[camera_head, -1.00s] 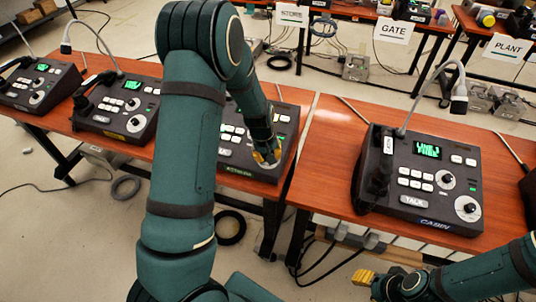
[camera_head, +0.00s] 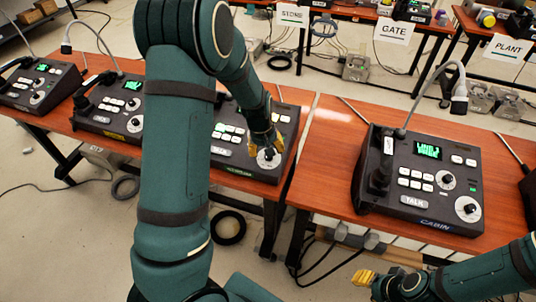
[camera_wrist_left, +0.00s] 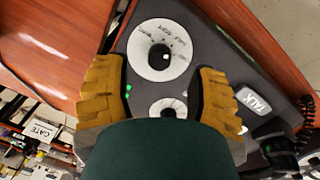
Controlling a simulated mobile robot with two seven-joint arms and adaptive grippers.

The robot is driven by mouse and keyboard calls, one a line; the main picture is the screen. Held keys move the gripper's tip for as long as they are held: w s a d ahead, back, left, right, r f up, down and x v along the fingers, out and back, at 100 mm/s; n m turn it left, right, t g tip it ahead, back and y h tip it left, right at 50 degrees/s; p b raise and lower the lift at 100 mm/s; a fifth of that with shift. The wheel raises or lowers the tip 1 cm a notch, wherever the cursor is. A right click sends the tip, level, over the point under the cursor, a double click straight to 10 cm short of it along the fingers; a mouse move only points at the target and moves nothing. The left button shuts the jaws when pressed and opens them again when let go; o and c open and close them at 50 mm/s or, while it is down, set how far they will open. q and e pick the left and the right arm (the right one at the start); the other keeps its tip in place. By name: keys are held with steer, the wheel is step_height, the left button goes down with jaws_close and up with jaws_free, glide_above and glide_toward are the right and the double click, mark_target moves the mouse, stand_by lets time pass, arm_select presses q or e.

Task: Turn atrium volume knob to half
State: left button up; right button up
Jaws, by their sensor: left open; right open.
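The paging phone under my left arm has a large white dial (camera_head: 268,158) with a black knob at its lower right corner. Its front label is too small to read. My left gripper (camera_head: 264,143) is open just above this dial. In the left wrist view, the open yellow fingers (camera_wrist_left: 158,74) stand on either side of the black knob (camera_wrist_left: 159,57), apart from it. The dial carries printed marks; the knob's exact setting is hard to tell. A smaller dial (camera_wrist_left: 168,106) is partly hidden by my gripper. My right gripper (camera_head: 364,278) is open, low at the right.
A phone labelled CABIN (camera_head: 422,180) stands on the right table. Two more phones, a middle one (camera_head: 118,105) and a far-left one (camera_head: 38,85), stand on the left table. A gap separates the front tables.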

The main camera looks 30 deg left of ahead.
arm_select(q)
step_height(320, 180, up, 8)
steer(key=s, duration=0.1)
steer(key=shift+s, duration=0.25)
steer(key=shift+a, duration=0.1)
steer(key=shift+m, duration=0.8)
steer(key=d+f, duration=0.1)
steer(key=f, duration=0.1)
steer(key=s+d+f, duration=0.1)
steer(key=d+f, duration=0.2)
steer(key=f, duration=0.1)
steer(key=shift+s+d+f, duration=0.2)
steer(key=shift+d+f, duration=0.1)
steer(key=shift+f, duration=0.05)
steer(key=s+d+f+m+h, duration=0.3)
steer(key=s+d+f+m, duration=0.1)
steer(key=s+d+f, duration=1)
steer(key=d, duration=0.4)
steer(key=shift+h, duration=0.3)
